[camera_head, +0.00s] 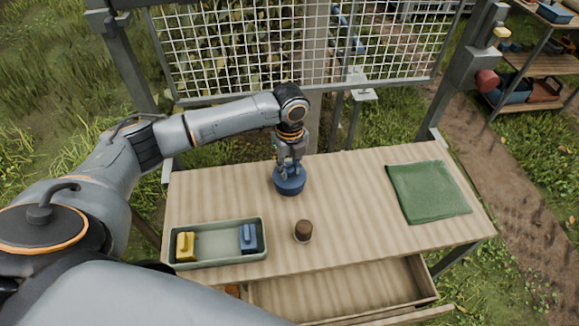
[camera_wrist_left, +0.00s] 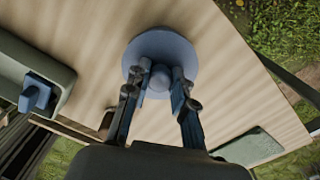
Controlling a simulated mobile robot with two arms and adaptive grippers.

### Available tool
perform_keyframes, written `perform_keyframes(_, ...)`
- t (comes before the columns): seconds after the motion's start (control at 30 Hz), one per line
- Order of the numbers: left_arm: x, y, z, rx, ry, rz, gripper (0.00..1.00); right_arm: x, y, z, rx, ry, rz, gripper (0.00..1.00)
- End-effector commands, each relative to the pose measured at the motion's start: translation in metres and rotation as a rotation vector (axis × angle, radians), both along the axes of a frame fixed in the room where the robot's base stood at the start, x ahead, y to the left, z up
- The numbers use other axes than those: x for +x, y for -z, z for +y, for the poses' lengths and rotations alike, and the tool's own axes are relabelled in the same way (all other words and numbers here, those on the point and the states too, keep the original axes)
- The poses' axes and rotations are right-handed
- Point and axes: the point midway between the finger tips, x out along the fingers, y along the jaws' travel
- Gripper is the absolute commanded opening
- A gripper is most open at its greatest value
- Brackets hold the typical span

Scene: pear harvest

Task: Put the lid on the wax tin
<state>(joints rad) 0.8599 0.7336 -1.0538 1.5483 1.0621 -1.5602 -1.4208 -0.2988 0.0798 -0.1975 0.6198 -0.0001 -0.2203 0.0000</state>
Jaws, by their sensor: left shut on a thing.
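My left gripper (camera_head: 289,168) points down over the back middle of the table. It is shut on the round knob of a blue lid (camera_wrist_left: 160,50). In the head view the blue round wax tin (camera_head: 289,187) shows directly under the fingers, with a dark blue side. The lid hides the inside of the tin. I cannot tell whether the lid rests fully on the rim or is slightly above it. The left gripper also shows in the wrist view (camera_wrist_left: 160,85), with a finger on each side of the knob. My right gripper is not in view.
A wooden table (camera_head: 350,190) holds a green tray (camera_head: 215,243) with a yellow and a blue block at front left. A small brown cylinder (camera_head: 303,230) stands front middle. A green cloth (camera_head: 428,191) lies at right. A drawer (camera_head: 340,290) is open at the front. Wire mesh stands behind.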

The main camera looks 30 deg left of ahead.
Motion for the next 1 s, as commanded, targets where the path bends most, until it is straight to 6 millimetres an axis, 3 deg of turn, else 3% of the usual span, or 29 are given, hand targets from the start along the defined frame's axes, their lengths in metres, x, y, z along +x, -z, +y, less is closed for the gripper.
perform_keyframes(0.23,0.000,0.000,0.000,0.000,0.000,0.000,0.03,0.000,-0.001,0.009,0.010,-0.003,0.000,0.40)
perform_keyframes(1.0,0.000,0.000,0.000,0.000,0.000,0.000,0.03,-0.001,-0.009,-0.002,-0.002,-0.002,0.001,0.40)
